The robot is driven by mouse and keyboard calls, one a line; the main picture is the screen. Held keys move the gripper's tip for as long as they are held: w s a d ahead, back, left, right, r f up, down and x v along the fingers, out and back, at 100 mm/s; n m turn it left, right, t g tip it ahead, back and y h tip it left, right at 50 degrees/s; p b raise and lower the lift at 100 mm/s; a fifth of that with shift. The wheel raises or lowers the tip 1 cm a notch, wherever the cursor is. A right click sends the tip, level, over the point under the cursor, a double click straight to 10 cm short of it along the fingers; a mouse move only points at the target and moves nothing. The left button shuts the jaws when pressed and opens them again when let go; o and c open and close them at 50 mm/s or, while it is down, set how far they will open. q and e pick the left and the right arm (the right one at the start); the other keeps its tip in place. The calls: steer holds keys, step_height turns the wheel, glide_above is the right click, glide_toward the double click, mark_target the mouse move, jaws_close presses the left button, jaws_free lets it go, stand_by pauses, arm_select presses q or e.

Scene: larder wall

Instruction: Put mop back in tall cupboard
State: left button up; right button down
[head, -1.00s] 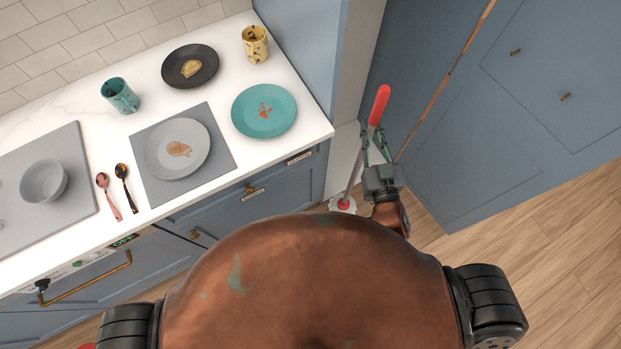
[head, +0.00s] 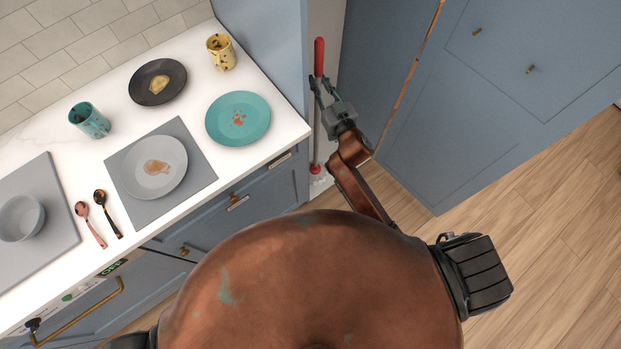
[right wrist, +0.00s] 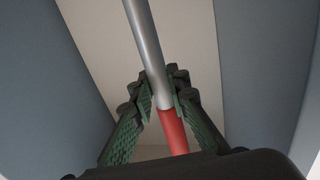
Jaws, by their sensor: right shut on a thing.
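The mop (head: 317,135) has a red grip at the top, a grey pole and a red and white head at the bottom. It stands nearly upright in the narrow opening of the tall cupboard (head: 325,40), beside the counter's end. My right gripper (head: 317,88) is shut around the pole just below the red grip. In the right wrist view the fingers (right wrist: 163,100) close on the mop where the grey pole meets the red grip (right wrist: 173,132). The cupboard's blue door (head: 385,60) stands open to the right. My left gripper is not in view.
A white counter (head: 270,130) on the left carries a teal plate (head: 238,118), a black plate (head: 157,82), a grey plate (head: 152,167), a yellow cup (head: 221,52), a teal cup (head: 89,120) and spoons. The wooden floor (head: 540,160) at right is clear.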

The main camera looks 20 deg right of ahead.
mark_target(316, 102)
arm_select(q)
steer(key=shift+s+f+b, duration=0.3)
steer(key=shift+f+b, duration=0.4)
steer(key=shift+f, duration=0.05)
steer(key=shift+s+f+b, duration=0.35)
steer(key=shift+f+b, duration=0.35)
steer(key=shift+b, duration=0.05)
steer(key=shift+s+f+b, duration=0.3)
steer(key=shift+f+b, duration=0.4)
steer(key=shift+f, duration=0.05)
arm_select(e)
steer(key=shift+w+a+f, duration=0.25)
steer(key=shift+w+f, duration=0.2)
steer(key=shift+f, duration=1.2)
steer(key=shift+w+a+f, duration=0.2)
steer(key=shift+w+f, duration=0.2)
steer(key=shift+f, duration=1.25)
steer(key=shift+w+a+f, duration=0.25)
steer(key=shift+w+f, duration=0.2)
steer(key=shift+f, duration=1.2)
steer(key=shift+f, duration=0.2)
steer(key=c, duration=1.8)
jaws_free()
steer(key=shift+c, duration=0.2)
